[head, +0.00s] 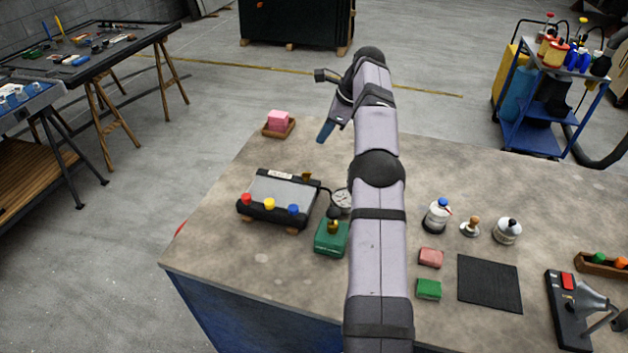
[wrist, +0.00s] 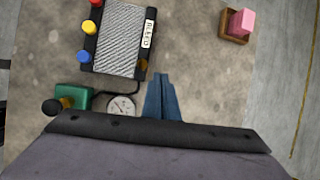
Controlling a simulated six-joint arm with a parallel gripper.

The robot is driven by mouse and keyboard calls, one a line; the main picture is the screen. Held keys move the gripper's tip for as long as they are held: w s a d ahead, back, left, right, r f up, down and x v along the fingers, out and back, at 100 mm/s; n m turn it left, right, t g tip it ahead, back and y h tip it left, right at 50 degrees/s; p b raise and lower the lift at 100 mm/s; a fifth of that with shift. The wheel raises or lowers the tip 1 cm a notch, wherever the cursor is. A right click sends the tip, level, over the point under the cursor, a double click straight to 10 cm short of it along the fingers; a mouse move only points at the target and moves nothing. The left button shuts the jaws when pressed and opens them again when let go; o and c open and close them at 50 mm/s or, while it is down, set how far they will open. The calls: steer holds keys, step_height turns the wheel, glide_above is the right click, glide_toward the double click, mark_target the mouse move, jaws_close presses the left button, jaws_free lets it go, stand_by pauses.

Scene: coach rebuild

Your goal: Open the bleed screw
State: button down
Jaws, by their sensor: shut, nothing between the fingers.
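The radiator unit (head: 281,197) lies on the bench with red, yellow and blue caps along its near side and a white label on its far side. A small brass-coloured piece (head: 306,176), which looks like the bleed screw, stands at the far right corner. My gripper (head: 323,134) has blue fingers. They are shut and empty, above the bench beyond the radiator, apart from it. The fingers also show in the wrist view (wrist: 162,80).
A green box with a black knob (head: 331,240) and a round gauge (head: 341,199) sit right of the radiator, joined by a dark hose. A pink block (head: 278,121) rests in a wooden tray (head: 268,131) at the back left. Bottles and a black mat (head: 489,283) lie right of my arm.

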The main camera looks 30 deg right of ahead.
steer(key=s+a+r+n+t+b, duration=0.1)
steer(key=s+a+r+b, duration=0.1)
steer(key=s+r+b, duration=0.25)
steer(key=s+a+r+t+b, duration=0.1)
steer(key=s+a+r+b, duration=0.2)
steer(key=s+r, duration=0.15)
step_height(320, 180, down, 13)
steer(key=s+m+t+h, duration=0.1)
steer(key=s+m, duration=0.1)
steer(key=m, duration=3.4)
steer(key=shift+s+a+r+b, duration=0.15)
steer(key=shift+s+a+b, duration=0.1)
steer(key=shift+b, duration=0.05)
